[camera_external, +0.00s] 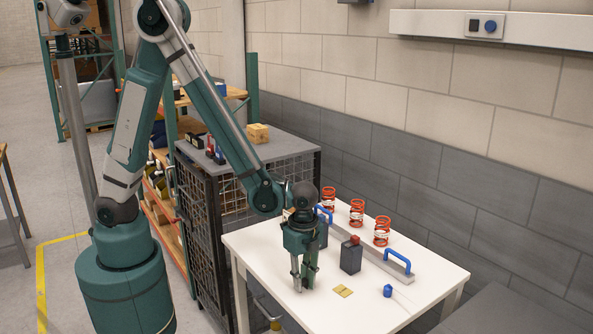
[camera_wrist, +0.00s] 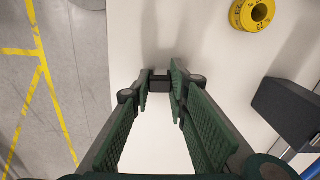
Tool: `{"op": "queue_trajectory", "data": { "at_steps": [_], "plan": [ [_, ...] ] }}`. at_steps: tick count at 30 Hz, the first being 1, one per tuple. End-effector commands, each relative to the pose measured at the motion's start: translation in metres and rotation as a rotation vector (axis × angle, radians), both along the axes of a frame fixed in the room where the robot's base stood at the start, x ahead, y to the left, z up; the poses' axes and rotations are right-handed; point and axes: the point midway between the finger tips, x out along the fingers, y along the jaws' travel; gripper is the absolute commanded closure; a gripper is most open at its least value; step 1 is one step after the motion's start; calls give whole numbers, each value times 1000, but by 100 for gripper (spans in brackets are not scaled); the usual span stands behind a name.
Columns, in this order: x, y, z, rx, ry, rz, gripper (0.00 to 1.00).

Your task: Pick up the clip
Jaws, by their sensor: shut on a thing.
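My gripper (camera_external: 304,284) points down over the front left part of the white table. In the wrist view my gripper (camera_wrist: 160,86) has its two green ridged fingers closed on a small dark piece, the clip (camera_wrist: 160,83), at the fingertips. The clip is small and its shape is hard to make out.
A dark box with a red top (camera_external: 351,256) stands right of my gripper. A yellow piece (camera_external: 342,290) and a small blue item (camera_external: 388,290) lie near the front. Behind are a grey bar with blue handles (camera_external: 397,262) and red springs (camera_external: 356,212). The table's left edge is close.

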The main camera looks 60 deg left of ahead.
Motion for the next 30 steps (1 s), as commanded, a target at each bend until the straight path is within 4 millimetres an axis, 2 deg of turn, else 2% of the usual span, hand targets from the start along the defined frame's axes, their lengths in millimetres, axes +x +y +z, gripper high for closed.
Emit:
{"op": "queue_trajectory", "data": {
  "at_steps": [11, 30],
  "plan": [
    [0, 0, 15, 0, 0, 0, 88],
    [0, 0, 87, 0, 0, 0, 88]
  ]
}}
